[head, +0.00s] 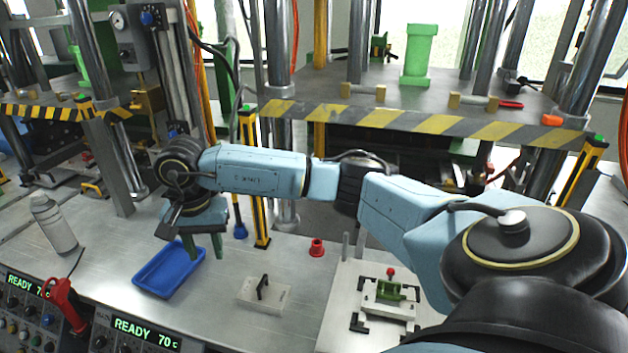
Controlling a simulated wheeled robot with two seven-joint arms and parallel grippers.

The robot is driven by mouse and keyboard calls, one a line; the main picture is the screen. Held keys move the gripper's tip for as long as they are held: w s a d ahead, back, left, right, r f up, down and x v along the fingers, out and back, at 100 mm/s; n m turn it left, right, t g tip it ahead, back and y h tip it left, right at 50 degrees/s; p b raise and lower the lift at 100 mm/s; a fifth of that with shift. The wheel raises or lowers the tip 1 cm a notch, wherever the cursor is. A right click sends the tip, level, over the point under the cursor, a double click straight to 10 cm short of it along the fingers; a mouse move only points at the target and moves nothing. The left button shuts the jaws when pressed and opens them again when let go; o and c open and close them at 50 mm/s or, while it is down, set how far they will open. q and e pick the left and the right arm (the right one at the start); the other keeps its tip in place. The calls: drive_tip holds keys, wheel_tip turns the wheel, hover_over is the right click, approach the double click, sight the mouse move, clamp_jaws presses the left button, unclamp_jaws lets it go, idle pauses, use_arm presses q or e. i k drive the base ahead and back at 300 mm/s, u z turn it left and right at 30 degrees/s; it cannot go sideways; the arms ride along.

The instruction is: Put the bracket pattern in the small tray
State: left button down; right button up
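A small blue tray (170,271) lies on the metal bench at the lower left, and its visible floor looks empty. My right gripper (204,251) hangs fingers-down above the tray's right rear edge. Its two greenish fingers stand apart, and I see nothing between them. A green piece (391,291), possibly the bracket pattern, sits in a pale fixture (388,309) with a red knob on the bench at the lower right. Its exact shape is too small to tell. My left gripper is not in view.
A pale block with a black handle (263,290) and a red cup (316,248) stand right of the tray. A grey bottle (54,224) stands at the left. A yellow-black post (254,190) rises behind the gripper. A striped press table (440,124) stands behind my arm.

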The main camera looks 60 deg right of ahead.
sight(165, 277)
drive_tip(key=u, duration=1)
drive_tip(key=k, duration=0.65)
drive_tip(key=z, duration=1.7)
